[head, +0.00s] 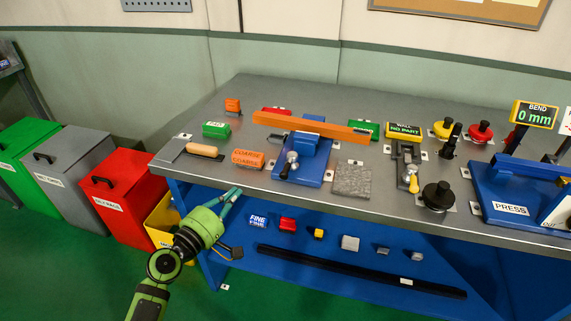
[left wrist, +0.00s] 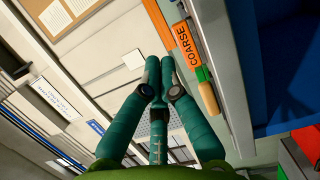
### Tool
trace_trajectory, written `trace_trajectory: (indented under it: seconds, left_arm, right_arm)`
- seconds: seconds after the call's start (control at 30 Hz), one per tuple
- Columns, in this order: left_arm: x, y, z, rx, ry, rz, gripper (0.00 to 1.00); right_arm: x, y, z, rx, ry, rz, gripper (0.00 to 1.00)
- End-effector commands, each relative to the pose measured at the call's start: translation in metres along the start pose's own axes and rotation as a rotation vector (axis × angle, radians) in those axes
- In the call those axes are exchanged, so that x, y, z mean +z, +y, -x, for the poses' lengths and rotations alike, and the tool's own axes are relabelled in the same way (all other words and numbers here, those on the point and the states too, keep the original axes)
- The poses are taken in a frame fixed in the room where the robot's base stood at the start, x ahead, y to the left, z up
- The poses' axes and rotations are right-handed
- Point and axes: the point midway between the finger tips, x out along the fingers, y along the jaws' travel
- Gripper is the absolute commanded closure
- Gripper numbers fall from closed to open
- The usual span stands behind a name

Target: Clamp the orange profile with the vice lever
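The orange profile (head: 340,130) is a long bar lying across the top of the blue vice (head: 308,165) on the grey workbench. The vice lever (head: 291,158), with a pale round hub and dark knob, is at the vice's left front. My left gripper (head: 238,191) is in front of the bench's front edge, left of the vice and apart from it. In the left wrist view its teal fingers (left wrist: 167,62) come together at the tips with nothing seen between them. An orange bar at the top there (left wrist: 161,25) is partly visible. My right gripper is not in view.
An orange COARSE block (head: 247,159), a wooden-handled file (head: 202,150) and a green block (head: 215,129) lie left of the vice. A grey plate (head: 352,180) and a clamp with a yellow handle (head: 411,180) are to its right. A blue press (head: 510,195) stands at far right.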

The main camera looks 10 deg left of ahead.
Motion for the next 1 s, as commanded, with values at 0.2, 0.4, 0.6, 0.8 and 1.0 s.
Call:
trace_trajectory:
  seconds: [0.2,0.4,0.6,0.8,1.0]
  left_arm:
    - [0.000,0.008,-0.021,0.014,-0.003,0.011,1.00]
    - [0.000,0.008,-0.063,0.013,-0.003,0.010,1.00]
    - [0.001,0.008,-0.103,0.012,-0.003,0.008,1.00]
    - [0.030,0.008,-0.107,0.009,-0.003,0.009,1.00]
    - [0.040,0.006,-0.109,0.009,-0.003,0.007,1.00]
  right_arm:
    - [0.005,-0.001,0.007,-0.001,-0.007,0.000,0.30]
    - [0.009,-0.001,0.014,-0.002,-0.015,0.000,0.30]
    - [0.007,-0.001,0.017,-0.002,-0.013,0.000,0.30]
    - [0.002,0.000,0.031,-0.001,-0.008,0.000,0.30]
    - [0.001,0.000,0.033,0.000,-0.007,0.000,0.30]
